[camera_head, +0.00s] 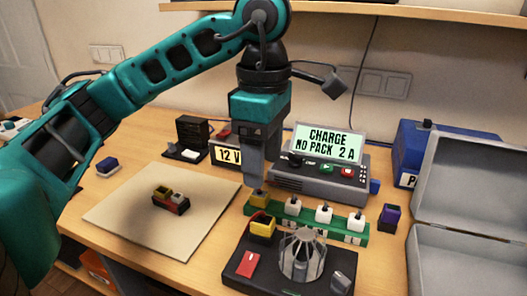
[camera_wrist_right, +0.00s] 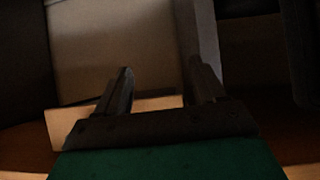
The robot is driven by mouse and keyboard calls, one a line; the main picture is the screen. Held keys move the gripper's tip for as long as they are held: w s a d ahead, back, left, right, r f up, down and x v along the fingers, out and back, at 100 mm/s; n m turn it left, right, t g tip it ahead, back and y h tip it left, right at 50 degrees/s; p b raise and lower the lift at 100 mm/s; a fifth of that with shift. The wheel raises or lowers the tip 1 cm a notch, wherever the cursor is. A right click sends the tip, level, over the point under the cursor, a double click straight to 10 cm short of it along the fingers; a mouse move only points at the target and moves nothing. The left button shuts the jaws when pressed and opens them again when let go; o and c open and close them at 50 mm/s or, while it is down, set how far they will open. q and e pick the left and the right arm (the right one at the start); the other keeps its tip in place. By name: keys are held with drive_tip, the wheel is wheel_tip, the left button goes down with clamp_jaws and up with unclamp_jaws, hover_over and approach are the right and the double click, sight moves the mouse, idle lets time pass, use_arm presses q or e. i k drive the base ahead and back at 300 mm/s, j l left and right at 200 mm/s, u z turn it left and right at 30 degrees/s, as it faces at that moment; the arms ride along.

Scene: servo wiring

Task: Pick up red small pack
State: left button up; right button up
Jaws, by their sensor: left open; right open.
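A small dark red and black pack (camera_head: 171,199) with pale and yellowish parts on top lies on the beige mat (camera_head: 130,222).
The charger (camera_head: 318,180) reads "CHARGE NO PACK 2 A". White plugs stand on the green strip (camera_head: 355,238). An open grey case (camera_head: 465,190) and blue box fill the right. The mat is mostly clear.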

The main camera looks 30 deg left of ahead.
sight(164, 197)
drive_tip(key=k, duration=1)
